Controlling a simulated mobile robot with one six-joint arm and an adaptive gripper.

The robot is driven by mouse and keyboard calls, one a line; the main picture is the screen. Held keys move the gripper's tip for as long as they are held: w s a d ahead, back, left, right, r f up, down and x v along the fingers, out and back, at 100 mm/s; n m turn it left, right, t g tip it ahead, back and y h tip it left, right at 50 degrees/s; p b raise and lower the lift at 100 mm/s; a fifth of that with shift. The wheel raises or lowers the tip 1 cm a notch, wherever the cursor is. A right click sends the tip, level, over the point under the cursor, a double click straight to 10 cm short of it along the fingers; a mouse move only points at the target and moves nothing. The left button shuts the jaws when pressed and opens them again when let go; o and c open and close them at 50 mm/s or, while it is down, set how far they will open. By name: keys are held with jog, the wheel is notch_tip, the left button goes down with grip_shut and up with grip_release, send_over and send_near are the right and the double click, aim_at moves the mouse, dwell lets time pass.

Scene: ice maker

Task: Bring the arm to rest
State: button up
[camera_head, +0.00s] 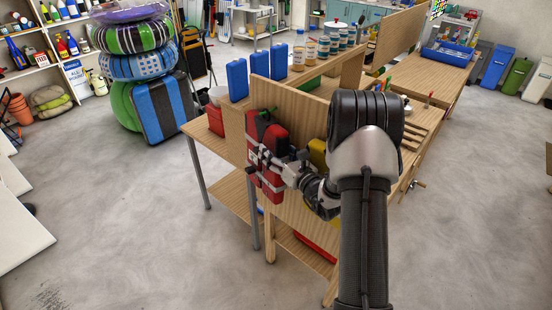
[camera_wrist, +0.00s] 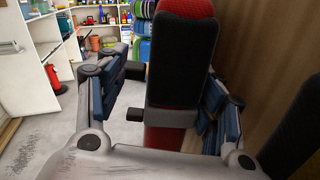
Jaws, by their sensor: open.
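My gripper (camera_head: 268,158) is at the front of a red case (camera_head: 270,128) with grey bands, which stands upright against the side of a wooden workbench (camera_head: 300,115). In the wrist view my gripper (camera_wrist: 165,95) is open, with one blue-padded finger on each side of the red and black case (camera_wrist: 180,60). A visible gap separates the left finger from the case. Contact on the right side is hard to tell. My gripper hides part of the case in the head view.
A yellow object (camera_head: 317,152) is beside the case, partly hidden by my arm. Blue containers (camera_head: 237,78) and several cans (camera_head: 310,52) stand on the bench. A striped suitcase (camera_head: 162,105) with stacked swim rings stands behind left. The floor at left front is clear.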

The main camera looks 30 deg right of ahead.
aim_at(280, 135)
notch_tip(280, 135, up, 8)
jog(key=shift+f, duration=0.1)
jog(key=r, duration=0.1)
jog(key=r+p, duration=0.1)
jog(key=r, duration=0.2)
jog(key=shift+a+n+t, duration=0.3)
jog(key=shift+a, duration=0.1)
jog(key=s+a+r+n+g+y, duration=0.2)
jog(key=a+n+y, duration=0.2)
jog(key=a, duration=0.3)
jog(key=s+a+r+n+g+y, duration=0.1)
jog(key=a+r+n+g+y, duration=0.2)
jog(key=a, duration=0.5)
jog(key=s+a+n+g+y+b, duration=0.1)
jog(key=s+a+n+g+y, duration=0.35)
jog(key=s+a+n, duration=0.85)
jog(key=s+a+f+n+g+h, duration=0.1)
jog(key=s+f+n+g+h, duration=0.2)
jog(key=s, duration=0.4)
jog(key=s+a+f+n+g+h, duration=0.1)
jog(key=s+a+n+g+h, duration=0.15)
jog(key=s+n, duration=0.35)
jog(key=s+d+f+n+t+h+b, duration=0.1)
jog(key=s+d+n+h, duration=0.6)
jog(key=d, duration=0.4)
jog(key=shift+s+d+n+h+b, duration=0.3)
jog(key=shift+s+n, duration=0.05)
jog(key=shift+n, duration=0.05)
